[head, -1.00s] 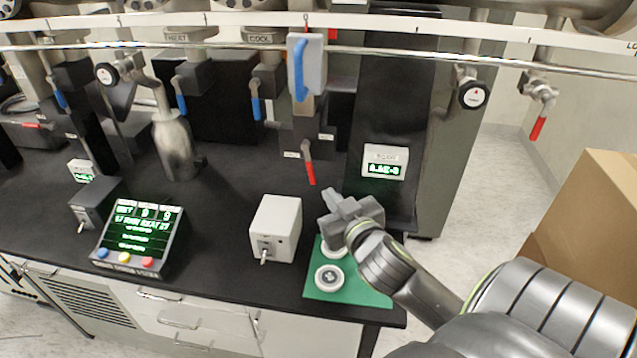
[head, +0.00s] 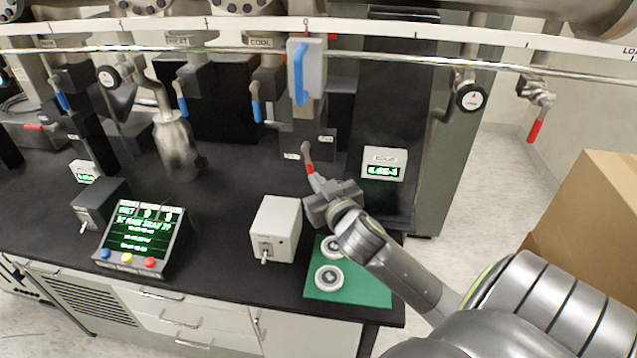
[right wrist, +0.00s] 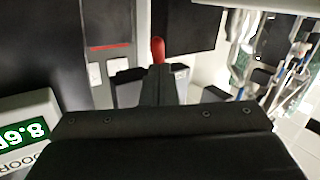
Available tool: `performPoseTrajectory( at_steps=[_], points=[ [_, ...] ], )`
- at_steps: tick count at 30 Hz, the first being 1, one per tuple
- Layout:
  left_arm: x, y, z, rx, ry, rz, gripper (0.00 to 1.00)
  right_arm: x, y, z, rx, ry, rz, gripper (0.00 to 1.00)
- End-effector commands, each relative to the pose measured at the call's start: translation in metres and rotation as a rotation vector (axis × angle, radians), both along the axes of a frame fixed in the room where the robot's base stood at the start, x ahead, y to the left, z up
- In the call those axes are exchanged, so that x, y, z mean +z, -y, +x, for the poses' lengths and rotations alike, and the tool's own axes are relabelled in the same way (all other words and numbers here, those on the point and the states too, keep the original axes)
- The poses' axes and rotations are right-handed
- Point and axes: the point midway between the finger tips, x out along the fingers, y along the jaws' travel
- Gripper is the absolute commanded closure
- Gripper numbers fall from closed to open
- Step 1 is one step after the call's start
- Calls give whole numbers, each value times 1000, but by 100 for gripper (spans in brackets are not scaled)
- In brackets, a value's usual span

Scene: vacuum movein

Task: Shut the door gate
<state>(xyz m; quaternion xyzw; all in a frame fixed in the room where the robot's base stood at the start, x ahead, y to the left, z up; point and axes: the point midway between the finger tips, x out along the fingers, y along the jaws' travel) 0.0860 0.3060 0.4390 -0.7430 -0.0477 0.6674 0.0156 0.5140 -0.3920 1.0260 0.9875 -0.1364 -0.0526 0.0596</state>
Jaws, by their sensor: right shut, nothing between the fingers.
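A red-tipped lever (head: 310,168) hangs below the valve block at the back centre of the bench. I take it as the door gate's handle, though its label is too small to read. My right gripper (head: 317,186) is shut and empty, its fingertips at the lower end of the red grip. Whether they touch it I cannot tell. In the right wrist view the red grip (right wrist: 158,49) stands just beyond the shut fingers (right wrist: 158,85). The lever's lower end is partly hidden by the gripper in the head view. My left gripper is not in view.
A small green readout (head: 384,164) stands just right of the lever. A white switch box (head: 276,228) and a green mat (head: 355,287) with two round pieces lie in front. A rail (head: 400,54) and a blue-handled block (head: 306,70) are above. A cardboard box (head: 590,215) stands right.

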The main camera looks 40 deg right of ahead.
Motion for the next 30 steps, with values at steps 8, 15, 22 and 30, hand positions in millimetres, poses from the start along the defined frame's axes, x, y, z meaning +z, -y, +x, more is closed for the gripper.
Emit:
performPoseTrajectory(
  at_steps=[8, 15, 22, 30],
  points=[
    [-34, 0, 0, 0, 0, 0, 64, -11, -8, 10, 0, 141, 121, 100],
    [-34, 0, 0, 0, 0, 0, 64, -8, -14, 18, 0, 178, 155, 100],
    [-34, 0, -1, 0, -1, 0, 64, -7, -14, 18, 0, 178, 153, 100],
    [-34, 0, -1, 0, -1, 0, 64, -7, -14, 18, 1, 180, 152, 100]
  ],
)
